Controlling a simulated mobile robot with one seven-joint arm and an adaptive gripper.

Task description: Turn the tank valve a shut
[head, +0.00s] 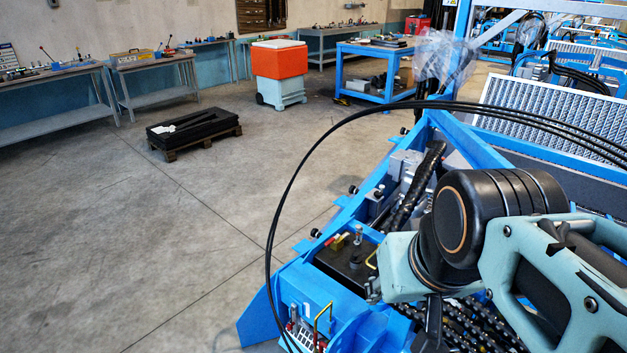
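A small yellow, brass-like fitting (337,242) sits on top of a black tank (345,268) inside the blue machine frame. It may be tank valve a; no label is readable, and its setting is too small to tell. A silver fitting (358,235) stands beside it. A bent yellow handle (371,260) is at the tank's right edge, partly hidden by my arm. My pale green and black arm fills the lower right, over the machine. A dark part below its wrist may be my gripper (433,322); its fingers cannot be made out. I see no contact with the fitting.
Black hoses (292,180) arc over the machine and down its left side. Another yellow bent handle (322,318) stands on the blue block in front. A black-topped pallet (194,128), an orange-and-grey bin (280,72) and benches stand behind. The concrete floor at left is clear.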

